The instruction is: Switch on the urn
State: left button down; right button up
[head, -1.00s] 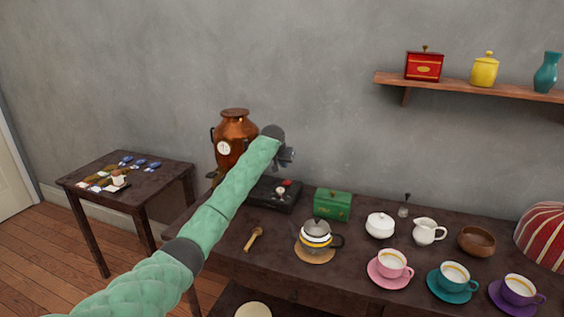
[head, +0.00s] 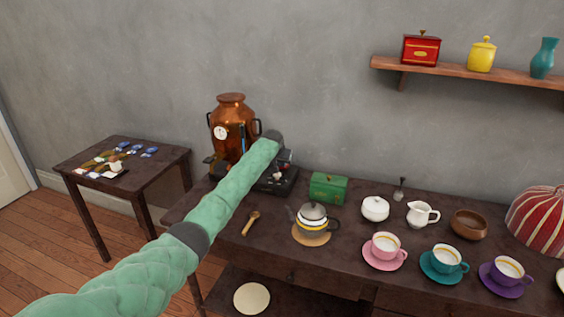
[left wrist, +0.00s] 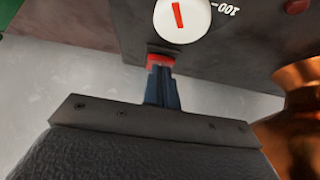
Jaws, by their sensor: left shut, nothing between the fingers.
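The copper urn (head: 233,104) stands at the back left of the long table, with a white dial on its front. Beside it is a black control box (head: 274,186), partly hidden by my left arm. In the left wrist view the box face (left wrist: 115,14) carries a white knob (left wrist: 182,18) with a red mark, a "100" scale and a red switch (left wrist: 160,60). My left gripper (left wrist: 162,76) is shut and empty, its fingertips at the red switch; whether they touch it I cannot tell. In the head view my forearm mostly hides this gripper. The right gripper is out of view.
A green box (head: 328,188) stands right of the control box. In front are a teapot (head: 312,219) on a round mat and a wooden scoop (head: 250,223). Cups, a creamer and bowls fill the right side. A small side table (head: 150,177) stands left.

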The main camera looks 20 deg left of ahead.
pick_arm(q)
jog(key=shift+s+f+t, duration=0.2)
jog(key=shift+f+t, duration=0.2)
jog(key=shift+f, duration=0.1)
jog(key=shift+r, duration=0.2)
jog(key=shift+w, duration=0.1)
jog(key=shift+r+p, duration=0.75)
